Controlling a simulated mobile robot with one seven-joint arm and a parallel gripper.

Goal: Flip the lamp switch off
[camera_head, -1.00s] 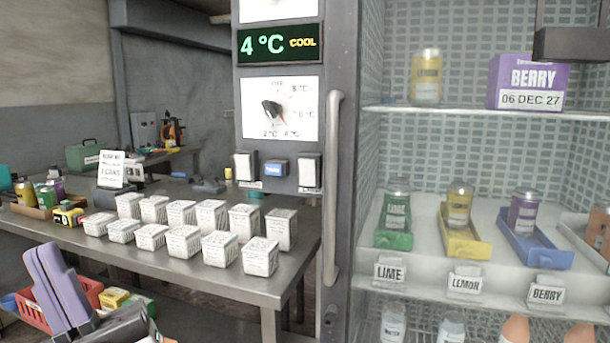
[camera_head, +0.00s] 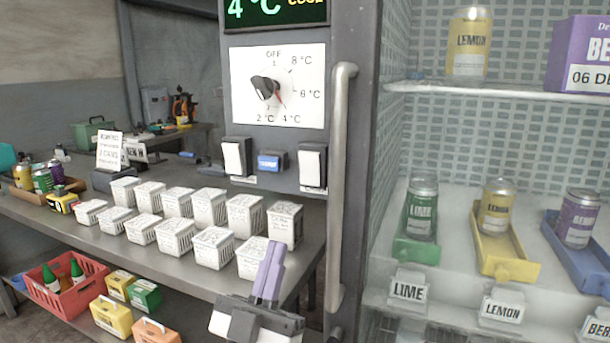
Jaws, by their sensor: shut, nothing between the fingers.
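Two white rocker switches are on the grey panel below the dial: a left one (camera_head: 236,157) and a right one (camera_head: 312,166). Small labels sit below them, too small to read, so I cannot tell which is the lamp switch. A blue button (camera_head: 271,162) is between them. My gripper (camera_head: 272,247) has purple fingers pointing up, shut and empty. It is below the switches, apart from them, in front of the table's edge and hiding part of a white box.
A vertical door handle (camera_head: 340,190) stands just right of the switches. The dial (camera_head: 267,88) is above. Several white boxes (camera_head: 210,207) cover the steel table. A red crate (camera_head: 65,293) is below left. Lemon and lime cans (camera_head: 423,207) stand on the fridge shelves at right.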

